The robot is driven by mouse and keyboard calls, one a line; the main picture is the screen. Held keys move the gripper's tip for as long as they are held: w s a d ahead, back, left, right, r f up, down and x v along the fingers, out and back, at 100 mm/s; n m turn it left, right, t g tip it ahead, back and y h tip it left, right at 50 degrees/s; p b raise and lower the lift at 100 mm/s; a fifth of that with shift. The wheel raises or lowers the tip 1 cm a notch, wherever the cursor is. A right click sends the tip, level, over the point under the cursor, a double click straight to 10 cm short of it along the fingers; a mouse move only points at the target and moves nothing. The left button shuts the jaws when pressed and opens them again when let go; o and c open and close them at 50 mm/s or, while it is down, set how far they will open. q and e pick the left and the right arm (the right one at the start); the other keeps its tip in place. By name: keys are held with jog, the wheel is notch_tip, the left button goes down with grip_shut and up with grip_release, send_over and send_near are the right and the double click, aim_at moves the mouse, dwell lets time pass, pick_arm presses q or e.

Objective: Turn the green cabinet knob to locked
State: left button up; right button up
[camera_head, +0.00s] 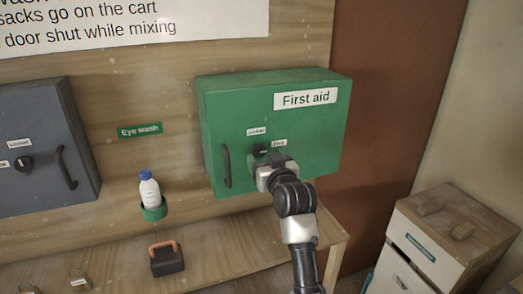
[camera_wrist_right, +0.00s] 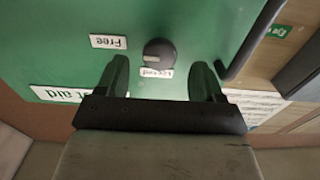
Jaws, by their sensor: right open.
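The green first aid cabinet (camera_head: 215,110) hangs on the wooden wall, its door shut, with a dark handle (camera_head: 227,165) at its left. Its round dark knob (camera_head: 259,150) also shows in the right wrist view (camera_wrist_right: 160,53), where its pale mark lies on the left side, toward the "Free" label (camera_wrist_right: 108,41). The "Locked" label (camera_wrist_right: 157,73) is beside the knob. My right gripper (camera_head: 271,160) is open at the cabinet front. In the wrist view its fingers (camera_wrist_right: 160,70) stand either side of the knob, apart from it. My left gripper is not in view.
A grey cabinet (camera_head: 40,110) with its own knob (camera_head: 23,163) is at the left. A bottle (camera_head: 149,190) stands in a green holder. A padlock-like dark block (camera_head: 166,260) is on the bench (camera_head: 215,260). A wooden-topped cabinet (camera_head: 440,240) stands at the right.

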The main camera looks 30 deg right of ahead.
aim_at(260, 153)
jog(key=shift+p+x, duration=0.3)
jog(key=shift+x, duration=1.2)
jog(key=c, duration=1.3)
jog(key=shift+o, duration=0.2)
jog(key=shift+w, duration=0.1)
